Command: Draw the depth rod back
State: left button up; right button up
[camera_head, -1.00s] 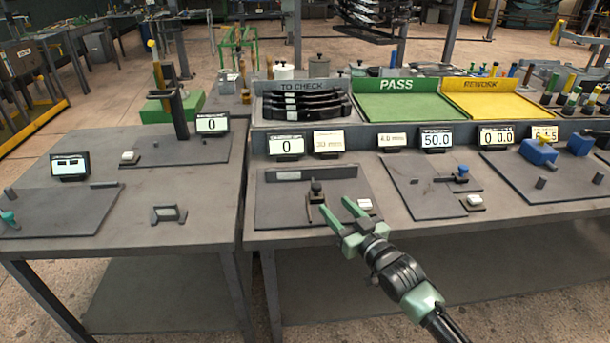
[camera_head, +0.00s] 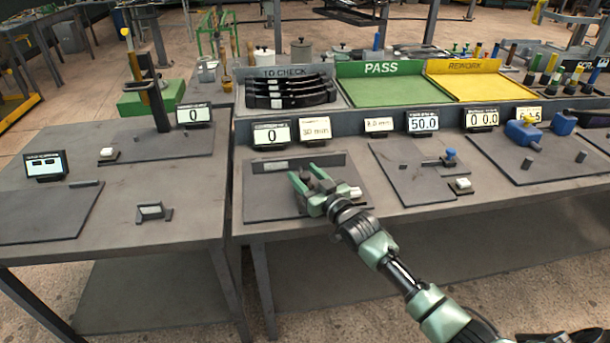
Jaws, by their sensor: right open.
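My right gripper (camera_head: 306,174) is open over the dark plate (camera_head: 270,206) of the front station on the right-hand bench. Its green fingers point away from me and stand on either side of a small dark knobbed fixture (camera_head: 323,184). The gripper hides most of this fixture, and I cannot tell whether the fingers touch it. No part is clearly marked as the depth rod; this fixture may carry it. A grey bar block (camera_head: 297,164) lies behind the fingers. A display reading 0 (camera_head: 271,134) stands behind the plate. My left gripper is not in view.
A white button (camera_head: 355,192) sits just right of the gripper. Another plate with a blue-knobbed fixture (camera_head: 450,156) lies further right.

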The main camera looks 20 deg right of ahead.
grip_shut()
dwell(1.4)
